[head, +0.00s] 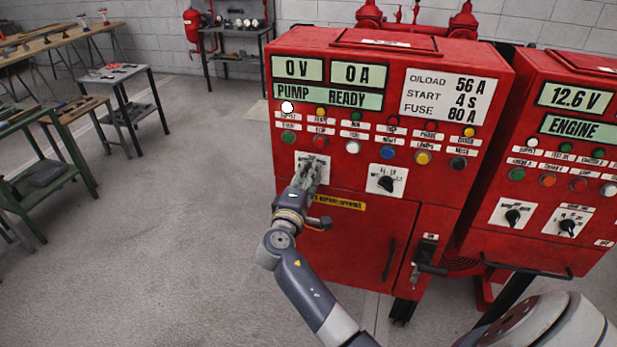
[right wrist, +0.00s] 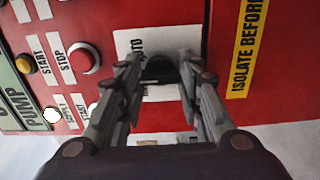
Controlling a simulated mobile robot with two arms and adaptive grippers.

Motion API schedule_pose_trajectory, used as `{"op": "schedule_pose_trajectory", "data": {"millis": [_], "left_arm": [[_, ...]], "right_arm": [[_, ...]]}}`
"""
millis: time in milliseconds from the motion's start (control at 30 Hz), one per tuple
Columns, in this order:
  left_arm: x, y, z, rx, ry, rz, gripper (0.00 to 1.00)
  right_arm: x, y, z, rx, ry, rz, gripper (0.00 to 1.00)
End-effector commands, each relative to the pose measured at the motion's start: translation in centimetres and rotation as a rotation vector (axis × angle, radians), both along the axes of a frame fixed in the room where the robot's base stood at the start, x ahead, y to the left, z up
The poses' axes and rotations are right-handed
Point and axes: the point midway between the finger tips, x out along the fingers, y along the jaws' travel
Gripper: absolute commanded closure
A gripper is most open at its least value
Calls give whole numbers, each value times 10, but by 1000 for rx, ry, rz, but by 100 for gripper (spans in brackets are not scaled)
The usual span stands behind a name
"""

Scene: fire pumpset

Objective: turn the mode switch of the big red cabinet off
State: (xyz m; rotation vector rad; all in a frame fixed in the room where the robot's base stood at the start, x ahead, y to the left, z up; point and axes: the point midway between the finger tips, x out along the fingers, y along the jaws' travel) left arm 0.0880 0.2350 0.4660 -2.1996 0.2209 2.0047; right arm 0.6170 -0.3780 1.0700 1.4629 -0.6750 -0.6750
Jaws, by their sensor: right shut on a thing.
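The big red cabinet (head: 300,229) stands in the middle of the head view. Its display (head: 327,94) reads PUMP READY. My right gripper (head: 309,168) is at the left switch plate on the cabinet's front and hides most of it. In the right wrist view, the two fingers (right wrist: 160,64) lie on either side of a black knob (right wrist: 159,70) on a white plate (right wrist: 128,43) with partly readable print, seemingly AUTO. The gripper is shut on this switch knob; its exact pointing is hard to see. My left gripper is not in view.
A second black switch (head: 386,185) sits to the right on the same cabinet. Below are a door handle (head: 389,260) and a lever (head: 430,268). Another red cabinet (head: 490,240) stands at the right. Work tables (head: 130,75) stand at the left; the floor between is clear.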

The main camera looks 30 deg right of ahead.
Motion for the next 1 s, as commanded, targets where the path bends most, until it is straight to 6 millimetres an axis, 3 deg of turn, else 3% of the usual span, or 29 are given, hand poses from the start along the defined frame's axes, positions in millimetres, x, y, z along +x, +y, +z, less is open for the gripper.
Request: {"op": "schedule_pose_trajectory", "data": {"millis": [33,67,133,567,1000], "left_arm": [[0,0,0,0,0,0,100],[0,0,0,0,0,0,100],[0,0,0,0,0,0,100],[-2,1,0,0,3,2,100],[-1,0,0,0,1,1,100]], "right_arm": [[0,1,0,0,0,2,91],[0,1,0,0,0,2,62],[0,1,0,0,0,2,47],[-4,5,-1,2,1,2,47],[-59,70,-2,3,3,3,47]]}}
